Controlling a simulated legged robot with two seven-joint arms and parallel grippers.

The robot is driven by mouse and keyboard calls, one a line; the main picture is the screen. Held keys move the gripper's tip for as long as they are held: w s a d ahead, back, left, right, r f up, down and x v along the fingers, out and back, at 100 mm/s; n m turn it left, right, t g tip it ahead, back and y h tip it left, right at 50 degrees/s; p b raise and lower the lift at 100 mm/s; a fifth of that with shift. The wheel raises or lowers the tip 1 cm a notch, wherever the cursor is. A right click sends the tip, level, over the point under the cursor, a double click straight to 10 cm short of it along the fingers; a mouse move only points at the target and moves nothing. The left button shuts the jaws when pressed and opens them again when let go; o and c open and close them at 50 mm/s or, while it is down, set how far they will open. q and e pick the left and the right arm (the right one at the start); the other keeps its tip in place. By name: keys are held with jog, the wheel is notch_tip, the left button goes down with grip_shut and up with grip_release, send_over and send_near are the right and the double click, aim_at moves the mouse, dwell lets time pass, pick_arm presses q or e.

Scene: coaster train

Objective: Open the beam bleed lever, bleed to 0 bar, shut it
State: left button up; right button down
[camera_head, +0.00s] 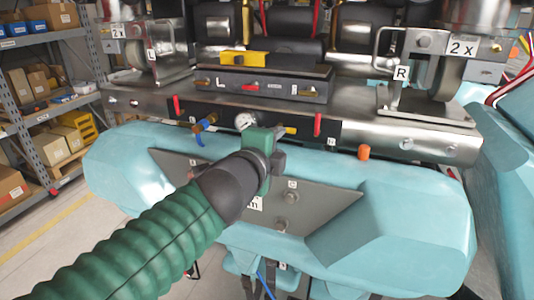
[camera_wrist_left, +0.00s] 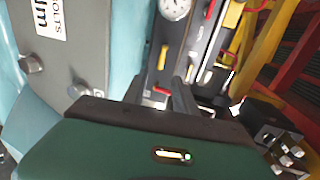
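The dark beam face carries a round white gauge (camera_head: 243,121), which also shows at the top of the wrist view (camera_wrist_left: 174,8). A small yellow lever (camera_head: 290,130) sits right of the gauge; it shows in the wrist view too (camera_wrist_left: 163,57). I cannot read which lever is the bleed lever, nor the gauge's needle. Red levers stand upright at the left (camera_head: 176,105) and right (camera_head: 318,124) of the beam. My left gripper (camera_head: 279,160) is in front of the beam, just below the yellow lever. Its fingers look apart and empty. My right gripper is not in view.
A blue-handled valve (camera_head: 204,125) is left of the gauge. An orange knob (camera_head: 364,152) stands on the turquoise body (camera_head: 410,215) at the right. A grey plate (camera_head: 325,205) with bolts lies below the beam. Shelves with boxes (camera_head: 45,80) are at the far left.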

pick_arm(q)
jog(key=v, duration=0.7)
jog(key=shift+p, duration=0.35)
jog(key=shift+f, duration=0.15)
jog(key=s+a+f+n+g+y, duration=0.15)
jog(key=a+f+n, duration=0.25)
jog(key=f, duration=0.5)
jog(key=a+f+n+g+y, duration=0.1)
jog(key=a+f+n+g, duration=0.25)
jog(key=f, duration=0.55)
jog(key=s+a+f+n+g+y, duration=0.15)
jog(key=a+f+n, duration=0.25)
jog(key=f, duration=0.4)
jog(key=s+a+f+n+g, duration=0.3)
jog(key=s+f+n, duration=0.2)
jog(key=s+f, duration=0.2)
jog(key=s+a+f+n+g, duration=0.3)
jog(key=s+f+n, duration=0.2)
jog(key=s+f, duration=0.2)
notch_tip(320, 180, down, 2)
jog(key=shift+s+f+y, duration=0.25)
jog(key=shift+s+y, duration=0.15)
